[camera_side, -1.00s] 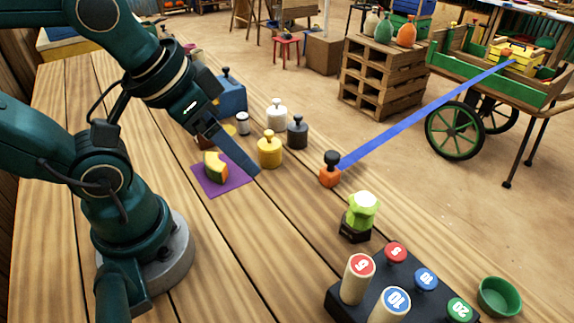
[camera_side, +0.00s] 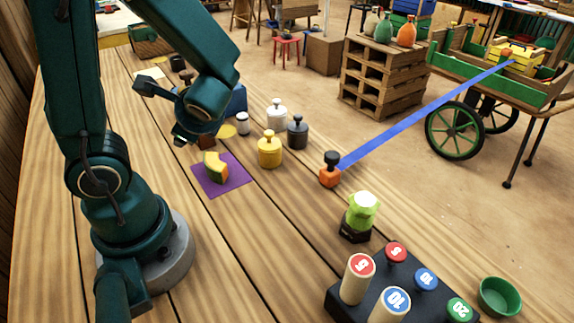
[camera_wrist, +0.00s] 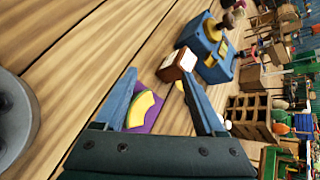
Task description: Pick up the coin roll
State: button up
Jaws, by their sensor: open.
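Two tall tan cylinders that look like coin rolls stand in a black rack at the bottom of the side view: one with a red cap marked 5 (camera_side: 358,284) and one with a blue cap marked 10 (camera_side: 389,306). I cannot tell which is meant. The black rack (camera_side: 335,300) also holds shorter red, blue and green capped pieces. My gripper (camera_side: 163,112) is open, above the far part of the table, well away from the rack. In the wrist view my open gripper (camera_wrist: 158,62) has nothing gripped; the rack is not seen there.
A melon slice (camera_side: 214,167) lies on a purple mat (camera_side: 236,184). Yellow (camera_side: 269,152), dark (camera_side: 297,134) and white (camera_side: 277,112) knobbed weights stand beyond. A blue box (camera_wrist: 212,65) and a brown-white block (camera_wrist: 178,64) stand near my gripper. An orange holder (camera_side: 330,177), a green-topped object (camera_side: 361,214) and a green bowl (camera_side: 499,296) stand rightward.

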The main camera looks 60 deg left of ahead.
jog(key=w+a+m+t+y, duration=0.2)
jog(key=w+a+m, duration=0.1)
jog(key=w+m, duration=0.15)
jog(key=m+t, duration=0.4)
jog(key=m, duration=0.5)
send_near(242, 120)
jog(key=a, duration=0.3)
jog(key=shift+w+a+h, duration=0.1)
jog(key=shift+h, duration=0.2)
jog(key=shift+w+f+m+t, duration=0.35)
jog(key=shift+w+f+t, duration=0.05)
jog(key=shift+w+t, duration=0.1)
jog(key=x, duration=0.6)
jog(key=shift+f, duration=0.2)
jog(key=shift+f+x, duration=0.25)
jog(key=shift+x, duration=1.1)
jog(key=shift+f+x, duration=0.25)
jog(key=shift+x, duration=1.1)
jog(key=shift+s, duration=0.15)
grip_shut()
